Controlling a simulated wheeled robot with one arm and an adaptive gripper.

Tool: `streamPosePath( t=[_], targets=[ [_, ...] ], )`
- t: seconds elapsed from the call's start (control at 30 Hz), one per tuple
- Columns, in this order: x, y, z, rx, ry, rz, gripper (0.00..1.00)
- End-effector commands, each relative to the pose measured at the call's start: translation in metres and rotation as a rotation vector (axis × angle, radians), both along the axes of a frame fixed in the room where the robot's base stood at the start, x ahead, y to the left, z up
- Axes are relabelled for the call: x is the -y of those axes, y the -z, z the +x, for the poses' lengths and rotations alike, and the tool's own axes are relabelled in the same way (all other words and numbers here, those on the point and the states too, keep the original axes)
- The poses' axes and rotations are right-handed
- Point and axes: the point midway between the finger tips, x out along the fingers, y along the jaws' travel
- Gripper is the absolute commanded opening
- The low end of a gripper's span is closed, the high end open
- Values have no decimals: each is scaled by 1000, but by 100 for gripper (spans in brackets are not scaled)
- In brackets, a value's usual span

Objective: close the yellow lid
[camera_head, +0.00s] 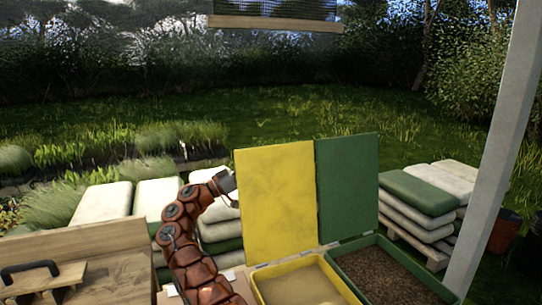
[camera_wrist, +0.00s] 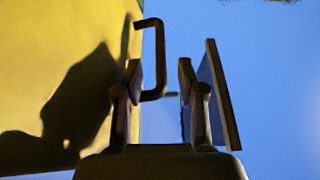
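The yellow lid (camera_head: 278,203) stands open and upright at the back of a yellow-rimmed bin (camera_head: 262,287). My gripper (camera_head: 227,184) is at the lid's left edge, and its fingertips cannot be made out in the head view. In the wrist view my gripper (camera_wrist: 160,82) is open, with a dark bracket-shaped handle (camera_wrist: 160,58) between its fingers and gaps on both sides. The yellow surface (camera_wrist: 45,60) fills the left of the wrist view, close beside the left finger, with a shadow of the gripper on it. The handle is not visible in the head view.
A green lid (camera_head: 347,188) stands open just right of the yellow one, above a green bin (camera_head: 432,282) of dark soil. A wooden box with a black handle (camera_head: 30,268) is at left. Stacked sacks (camera_head: 418,192) and a pale post (camera_head: 497,150) are at right.

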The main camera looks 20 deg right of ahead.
Motion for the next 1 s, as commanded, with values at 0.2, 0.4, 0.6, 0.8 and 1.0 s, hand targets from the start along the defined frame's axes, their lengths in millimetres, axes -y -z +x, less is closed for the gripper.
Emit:
streamPosePath(
  t=[0.2, 0.4, 0.6, 0.8, 1.0],
  targets=[
    [28, -15, -1, 3, 1, 0, 39],
    [51, -24, 0, 3, -1, 0, 39],
    [57, -25, 1, 0, -2, -1, 39],
    [57, -25, 1, 1, -1, -1, 33],
    [57, -25, 0, 1, -2, -1, 12]
  ],
)
